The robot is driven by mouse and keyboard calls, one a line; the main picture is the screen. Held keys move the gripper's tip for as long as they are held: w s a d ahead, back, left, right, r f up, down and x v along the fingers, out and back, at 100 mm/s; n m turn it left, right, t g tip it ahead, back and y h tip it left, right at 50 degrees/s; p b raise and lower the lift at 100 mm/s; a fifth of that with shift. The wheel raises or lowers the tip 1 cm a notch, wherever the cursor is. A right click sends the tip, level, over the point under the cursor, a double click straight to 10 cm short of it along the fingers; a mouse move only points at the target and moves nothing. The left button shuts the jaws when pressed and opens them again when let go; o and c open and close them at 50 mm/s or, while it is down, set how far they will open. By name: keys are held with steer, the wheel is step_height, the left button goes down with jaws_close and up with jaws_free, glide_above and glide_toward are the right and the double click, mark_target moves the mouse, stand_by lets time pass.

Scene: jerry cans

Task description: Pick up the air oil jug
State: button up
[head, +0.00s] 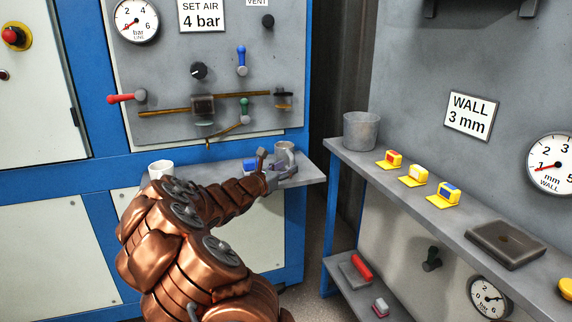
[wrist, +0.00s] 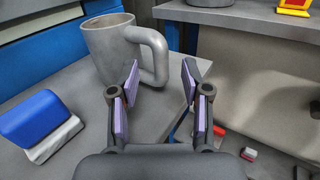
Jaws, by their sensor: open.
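A grey jug (wrist: 108,50) with a thick side handle (wrist: 155,52) stands upright on the grey shelf in the wrist view. In the head view the jug (head: 285,151) stands near the right end of the shelf below the blue panel, partly hidden by my gripper. My gripper (wrist: 160,82) is open and empty, with its purple-padded fingers pointing at the jug's handle. The handle's lower part is close to the left fingertip; I cannot tell whether they touch. In the head view my gripper (head: 279,175) is just in front of the jug.
A blue and white block (wrist: 40,123) lies left of my gripper on the shelf. A white cup (head: 160,169) stands at the shelf's left end. The right-hand bench (head: 400,190) holds a grey bucket (head: 361,131) and several yellow items. A gap separates shelf and bench.

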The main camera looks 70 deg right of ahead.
steer(key=shift+x, duration=1.25)
steer(key=shift+s, duration=0.1)
jaws_close()
